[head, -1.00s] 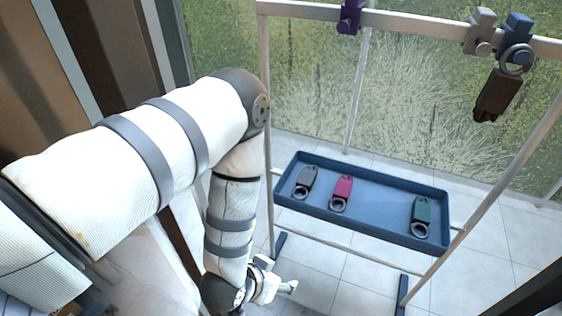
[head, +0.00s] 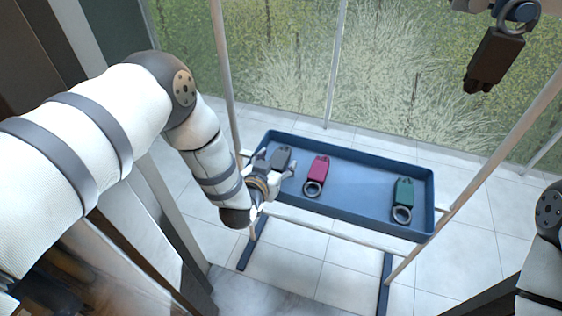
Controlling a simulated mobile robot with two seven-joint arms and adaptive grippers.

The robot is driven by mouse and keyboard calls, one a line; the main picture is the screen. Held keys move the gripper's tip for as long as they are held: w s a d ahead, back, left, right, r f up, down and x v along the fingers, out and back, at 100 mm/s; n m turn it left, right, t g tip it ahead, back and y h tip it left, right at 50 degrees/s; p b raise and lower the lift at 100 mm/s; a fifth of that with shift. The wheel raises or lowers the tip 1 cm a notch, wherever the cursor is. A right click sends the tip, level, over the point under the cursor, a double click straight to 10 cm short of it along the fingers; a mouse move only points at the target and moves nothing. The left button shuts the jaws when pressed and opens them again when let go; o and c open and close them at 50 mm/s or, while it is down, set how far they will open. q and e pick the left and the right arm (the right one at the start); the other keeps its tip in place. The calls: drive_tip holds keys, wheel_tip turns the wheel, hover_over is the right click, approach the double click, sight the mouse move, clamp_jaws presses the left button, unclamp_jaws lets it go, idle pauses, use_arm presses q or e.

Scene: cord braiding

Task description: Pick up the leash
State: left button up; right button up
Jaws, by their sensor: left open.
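A blue tray (head: 350,205) holds three folded leashes, each with a ring. The grey leash (head: 282,156) lies at the left, the magenta leash (head: 318,168) beside it and the green leash (head: 404,190) at the right. A dark brown leash (head: 494,58) hangs by its ring from a blue hook (head: 519,11) at the upper right. My left gripper (head: 276,164) is open at the tray's left end, over the grey leash. It hides the grey leash's ring end; I cannot tell whether they touch. My right gripper is out of view.
The tray sits in a metal rack with upright posts (head: 227,80) close to my left arm. A lower rail (head: 335,232) runs in front of it. My right arm (head: 541,250) shows at the right edge. The tray's middle is clear.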

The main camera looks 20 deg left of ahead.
sight(279, 161)
use_arm(q)
drive_tip(key=shift+f+x, duration=0.2)
drive_tip(key=shift+x, duration=0.8)
use_arm(e)
drive_tip(key=shift+s+f, duration=0.25)
drive_tip(key=shift+f, duration=0.1)
use_arm(q)
drive_tip(key=c, duration=1.2)
drive_tip(key=shift+c, duration=0.6)
drive_tip(key=shift+r, duration=0.15)
wheel_tip(279, 161, up, 3)
drive_tip(key=shift+w+f, duration=0.1)
drive_tip(key=shift+w, duration=0.05)
drive_tip(key=s+d+r+p, duration=0.2)
drive_tip(key=s+r+p, duration=0.2)
drive_tip(key=s+r, duration=0.6)
drive_tip(key=s, duration=0.4)
drive_tip(key=shift+d, duration=0.4)
use_arm(e)
drive_tip(key=w+r+t, duration=0.2)
drive_tip(key=w+r, duration=0.3)
drive_tip(key=shift+w+r, duration=0.3)
